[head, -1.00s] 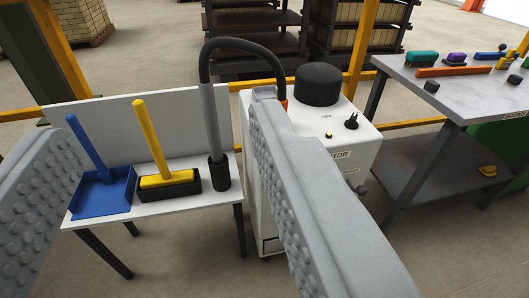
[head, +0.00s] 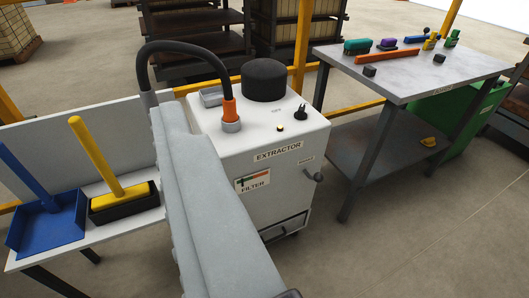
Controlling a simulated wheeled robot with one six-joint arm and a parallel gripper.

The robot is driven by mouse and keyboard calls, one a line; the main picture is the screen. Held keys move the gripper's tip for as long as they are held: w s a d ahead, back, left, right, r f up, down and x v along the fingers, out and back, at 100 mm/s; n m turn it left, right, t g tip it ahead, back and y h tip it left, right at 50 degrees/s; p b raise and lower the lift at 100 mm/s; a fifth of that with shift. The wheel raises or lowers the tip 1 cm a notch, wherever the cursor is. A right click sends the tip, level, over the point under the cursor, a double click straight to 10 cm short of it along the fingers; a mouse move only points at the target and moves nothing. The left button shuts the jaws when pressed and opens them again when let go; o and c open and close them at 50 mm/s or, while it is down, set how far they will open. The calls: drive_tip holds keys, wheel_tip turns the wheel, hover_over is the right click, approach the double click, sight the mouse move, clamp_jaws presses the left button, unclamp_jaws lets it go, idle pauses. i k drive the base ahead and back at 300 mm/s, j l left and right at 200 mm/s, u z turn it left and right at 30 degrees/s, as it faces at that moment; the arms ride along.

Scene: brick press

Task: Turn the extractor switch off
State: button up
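The white extractor (head: 240,155) stands in the middle, with its name plate on the front edge of its top. A black rotary switch (head: 300,112) sits on the right of the top, and a small label beside it is too small to read surely. One grey finger of my gripper (head: 200,205) reaches up in front of the extractor's left side, away from the switch. The other finger is out of view. Nothing lies against the visible finger's inner side, so the gripper looks open and empty.
A black hose runs into an orange collar (head: 230,108) beside a black dome (head: 264,80). A lever (head: 315,177) sticks out at the front right. A white table (head: 110,232) with a blue dustpan (head: 50,222) and yellow-handled brush (head: 95,158) stands left. A grey workbench (head: 420,78) stands right.

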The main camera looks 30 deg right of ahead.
sight(300, 115)
drive_tip(key=i+l, duration=0.4)
drive_tip(key=l, duration=0.15)
drive_tip(key=i+l, duration=0.4)
drive_tip(key=l, duration=0.2)
drive_tip(key=k+z, duration=0.05)
